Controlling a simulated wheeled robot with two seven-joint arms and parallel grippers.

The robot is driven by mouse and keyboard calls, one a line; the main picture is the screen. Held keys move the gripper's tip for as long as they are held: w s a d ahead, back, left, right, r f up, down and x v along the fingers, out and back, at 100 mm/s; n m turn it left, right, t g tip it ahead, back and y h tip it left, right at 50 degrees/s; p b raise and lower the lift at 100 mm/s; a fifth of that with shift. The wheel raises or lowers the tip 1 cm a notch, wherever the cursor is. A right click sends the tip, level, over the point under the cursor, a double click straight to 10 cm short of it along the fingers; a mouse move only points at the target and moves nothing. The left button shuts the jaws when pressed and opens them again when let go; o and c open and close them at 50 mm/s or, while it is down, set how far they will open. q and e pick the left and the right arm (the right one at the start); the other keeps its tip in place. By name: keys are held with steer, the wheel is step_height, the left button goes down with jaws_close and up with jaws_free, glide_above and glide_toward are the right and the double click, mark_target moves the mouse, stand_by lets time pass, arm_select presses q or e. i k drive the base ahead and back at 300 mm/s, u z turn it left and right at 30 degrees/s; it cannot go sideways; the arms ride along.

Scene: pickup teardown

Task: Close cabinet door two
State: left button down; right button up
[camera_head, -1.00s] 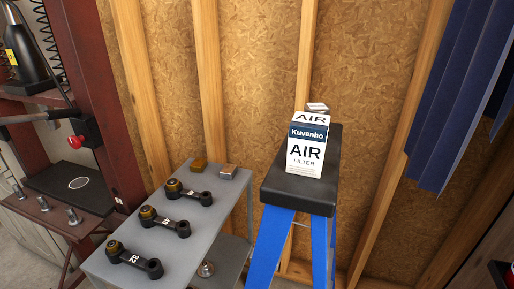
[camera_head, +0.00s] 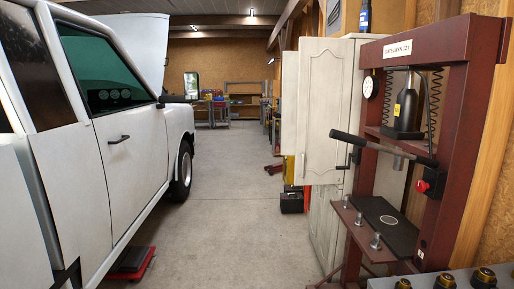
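A tall white cabinet (camera_head: 372,55) stands against the right wall, partly hidden behind a red shop press. One panelled upper cabinet door (camera_head: 322,112) stands open into the aisle, its face toward me. A second open door (camera_head: 289,105) shows as a narrow strip just beyond it, to its left. I cannot tell which door is number two. Lower white cabinet fronts (camera_head: 326,222) show below and look shut. Neither of my grippers can be made out in the head view.
The red press (camera_head: 455,140), with a dark handle bar (camera_head: 383,148), stands in front of the cabinet. A white pickup (camera_head: 125,140) lines the left side, with a red jack (camera_head: 132,262) beside it. The concrete aisle (camera_head: 230,190) between is clear. A dark toolbox (camera_head: 293,202) sits below the doors.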

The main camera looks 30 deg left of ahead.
mark_target(326, 73)
steer(key=u, duration=1.25)
steer(key=i, duration=1.4)
steer(key=u, duration=0.25)
steer(key=i, duration=1.7)
steer(key=z, duration=1.05)
